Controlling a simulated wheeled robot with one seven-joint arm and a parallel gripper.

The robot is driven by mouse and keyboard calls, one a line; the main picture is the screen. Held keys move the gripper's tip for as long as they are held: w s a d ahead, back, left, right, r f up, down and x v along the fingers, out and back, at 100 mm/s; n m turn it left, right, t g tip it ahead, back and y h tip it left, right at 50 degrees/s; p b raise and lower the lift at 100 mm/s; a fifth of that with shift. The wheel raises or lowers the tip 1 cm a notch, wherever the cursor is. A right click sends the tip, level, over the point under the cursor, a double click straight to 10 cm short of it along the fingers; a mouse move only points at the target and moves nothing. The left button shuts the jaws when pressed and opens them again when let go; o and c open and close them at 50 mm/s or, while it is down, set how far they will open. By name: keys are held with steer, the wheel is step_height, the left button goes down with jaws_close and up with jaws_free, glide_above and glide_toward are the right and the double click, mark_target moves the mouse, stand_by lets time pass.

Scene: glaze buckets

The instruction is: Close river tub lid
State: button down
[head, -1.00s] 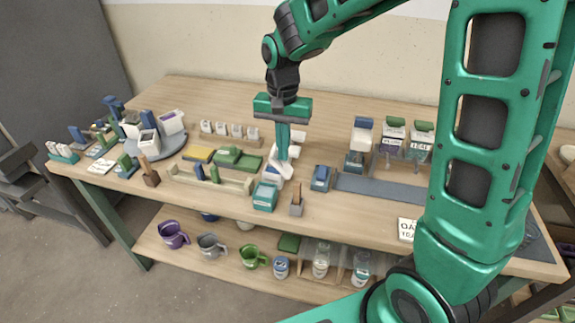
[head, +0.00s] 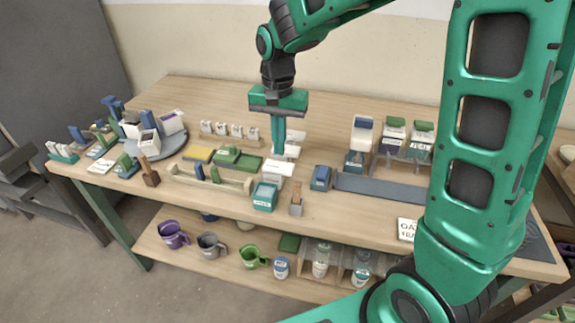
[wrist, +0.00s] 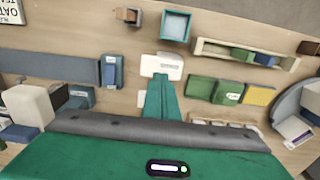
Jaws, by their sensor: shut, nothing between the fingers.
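My gripper (head: 278,152) points straight down, shut and empty, at the middle of the table. Its fingertips are at a small tub with a white lid (head: 279,167); I cannot tell whether they touch it. In the wrist view the white lid (wrist: 162,66) lies just beyond the fingertips (wrist: 160,83) and looks roughly level. Whether it is fully shut is unclear. A teal tub (head: 265,197), also in the wrist view (wrist: 175,25), stands in front of it. The labels are too small to read, so I cannot tell which is the river tub.
A blue block (head: 321,178) stands close right of the tub. Green and yellow blocks (head: 238,158) and a wooden rack (head: 212,181) lie to the left. Small white cards (head: 229,130) stand behind. Lidded containers (head: 393,138) stand at the right. The table's back middle is clear.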

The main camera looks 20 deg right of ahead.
mark_target(285, 166)
steer(key=r, duration=0.5)
steer(key=shift+s+d+r, duration=0.2)
steer(key=shift+d, duration=0.15)
stand_by(0.7)
steer(key=s+d, duration=1.2)
steer(key=d, duration=0.3)
steer(key=s+d+f, duration=0.1)
steer(key=s+d, duration=0.2)
steer(key=s, duration=0.5)
steer(key=s+d+f, duration=0.2)
steer(key=s+d, duration=0.1)
steer(key=s, duration=0.4)
steer(key=shift+s+d, duration=0.35)
